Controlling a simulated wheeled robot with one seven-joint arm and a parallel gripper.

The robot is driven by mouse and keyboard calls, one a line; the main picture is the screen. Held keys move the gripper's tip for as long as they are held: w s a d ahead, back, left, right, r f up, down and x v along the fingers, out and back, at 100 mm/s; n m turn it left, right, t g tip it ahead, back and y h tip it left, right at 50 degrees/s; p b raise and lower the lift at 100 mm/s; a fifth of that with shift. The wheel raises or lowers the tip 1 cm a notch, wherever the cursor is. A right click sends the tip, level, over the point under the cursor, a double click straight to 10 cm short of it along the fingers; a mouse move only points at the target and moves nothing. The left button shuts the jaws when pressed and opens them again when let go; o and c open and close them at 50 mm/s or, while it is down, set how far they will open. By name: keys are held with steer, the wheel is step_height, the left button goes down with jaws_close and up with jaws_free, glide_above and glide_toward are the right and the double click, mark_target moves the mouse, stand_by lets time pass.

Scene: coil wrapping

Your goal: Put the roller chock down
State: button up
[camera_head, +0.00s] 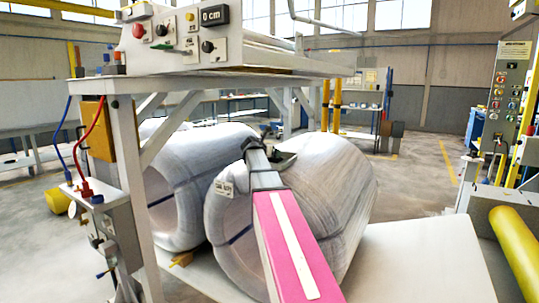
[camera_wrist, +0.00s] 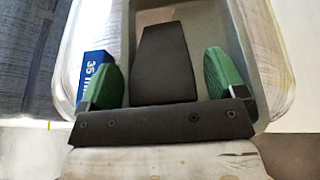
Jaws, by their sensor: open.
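A dark wedge-shaped block, which looks like the roller chock (camera_wrist: 165,82), lies between the fingers of my gripper (camera_wrist: 161,58) in the wrist view. The gripper is open, with a green finger on each side of the block and a gap to each. The block is over the grey floor of a shallow tray (camera_wrist: 232,25) with a pale rim. The block cannot be made out there, and the gripper is too small to read.
A blue piece marked "35 mm" (camera_wrist: 96,75) lies beside the left finger in the tray. Two large wrapped coils (camera_head: 345,185) stand close around my arm. A white frame with a control panel (camera_head: 180,30) is at the left, and a yellow roller (camera_head: 515,250) at the right.

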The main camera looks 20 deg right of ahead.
steer(key=v, duration=1)
